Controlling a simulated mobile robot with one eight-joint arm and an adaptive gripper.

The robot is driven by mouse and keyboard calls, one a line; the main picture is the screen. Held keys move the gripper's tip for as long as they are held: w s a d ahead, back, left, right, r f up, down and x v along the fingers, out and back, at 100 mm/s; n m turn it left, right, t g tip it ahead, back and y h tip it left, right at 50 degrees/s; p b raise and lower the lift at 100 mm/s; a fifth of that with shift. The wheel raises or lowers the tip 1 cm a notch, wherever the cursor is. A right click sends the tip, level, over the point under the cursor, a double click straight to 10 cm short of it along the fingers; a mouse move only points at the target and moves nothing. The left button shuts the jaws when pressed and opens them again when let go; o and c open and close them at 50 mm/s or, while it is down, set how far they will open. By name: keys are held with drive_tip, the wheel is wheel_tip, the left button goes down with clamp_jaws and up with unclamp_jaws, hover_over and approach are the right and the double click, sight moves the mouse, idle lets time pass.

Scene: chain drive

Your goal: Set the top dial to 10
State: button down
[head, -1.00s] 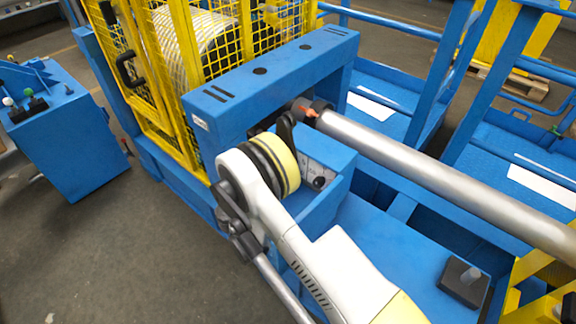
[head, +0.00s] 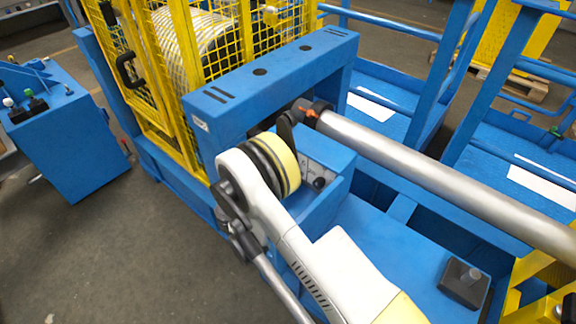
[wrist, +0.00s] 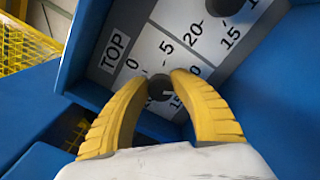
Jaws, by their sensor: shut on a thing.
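The top dial (wrist: 161,92) is a small dark knob on a grey-white scale panel (wrist: 145,52), beside the label TOP. Marks 0, 5, 10 and 15 run around it. My gripper (wrist: 160,80) has its two yellow ribbed fingers closed on this dial, one on each side. The fingers cover part of the knob, and I cannot tell which mark it points to. In the head view, my white arm hides the fingers and most of the panel.
A second dark knob (wrist: 228,6) with its own scale sits at the upper edge of the wrist view. Blue housing walls (wrist: 275,75) border the panel closely. A blue frame beam (head: 270,75) and yellow mesh cage (head: 150,70) stand behind.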

drive_tip(key=shift+n, duration=1.5)
drive_tip(key=c, duration=1.1)
unclamp_jaws()
